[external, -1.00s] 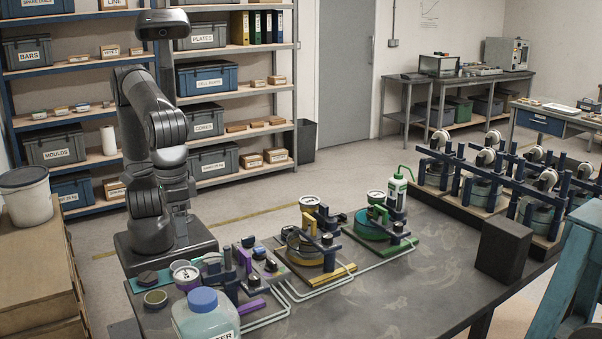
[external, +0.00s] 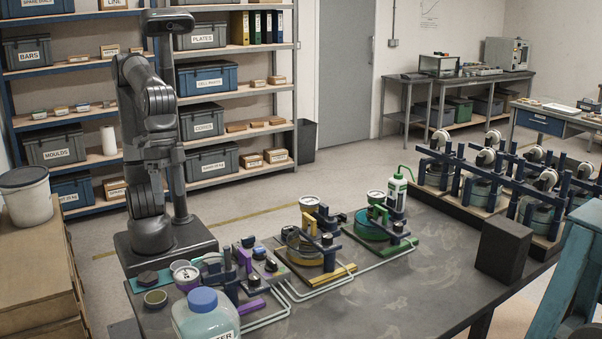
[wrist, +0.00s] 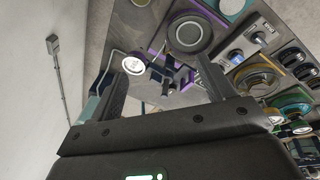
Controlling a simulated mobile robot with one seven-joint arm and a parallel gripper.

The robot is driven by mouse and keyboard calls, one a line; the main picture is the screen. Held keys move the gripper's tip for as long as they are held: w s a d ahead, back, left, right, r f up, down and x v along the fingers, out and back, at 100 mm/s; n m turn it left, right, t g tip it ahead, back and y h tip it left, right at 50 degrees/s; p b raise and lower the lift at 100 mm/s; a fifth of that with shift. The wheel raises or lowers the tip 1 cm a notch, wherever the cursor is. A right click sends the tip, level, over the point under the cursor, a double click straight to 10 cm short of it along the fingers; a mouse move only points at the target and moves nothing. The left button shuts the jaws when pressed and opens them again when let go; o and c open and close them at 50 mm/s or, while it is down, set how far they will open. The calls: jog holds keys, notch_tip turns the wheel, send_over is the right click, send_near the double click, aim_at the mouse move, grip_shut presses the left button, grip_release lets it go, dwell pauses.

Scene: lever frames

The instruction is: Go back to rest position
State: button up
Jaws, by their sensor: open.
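My gripper (wrist: 163,66) shows in the wrist view with its two dark fingers well apart and nothing between them. Beyond the fingers, apart from them, lie a white-faced gauge (wrist: 133,65), purple brackets and a round dark-rimmed part (wrist: 190,33) of the bench rig. In the external view my dark arm stands folded and upright over its base at the left end of the bench (external: 390,290). The gripper's fingers cannot be made out there. The purple lever station (external: 228,268), yellow station (external: 312,245) and green station (external: 380,225) stand along the bench.
A bottle with a blue cap (external: 205,315) stands at the bench's front left. A green-capped bottle (external: 396,190) stands behind the green station. A black block (external: 503,250) stands at the right. Shelving with bins is behind my arm. The bench's front middle is clear.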

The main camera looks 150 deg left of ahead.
jog(key=s+f+m+t, duration=0.1)
jog(key=s+f+m, duration=0.2)
jog(key=s, duration=0.4)
jog(key=s+f+m+t, duration=0.2)
jog(key=s+f+m, duration=0.1)
jog(key=s+m, duration=0.2)
jog(key=shift+s+a+f+m+y, duration=0.3)
jog(key=shift+s+f+m, duration=0.1)
jog(key=shift+s, duration=1)
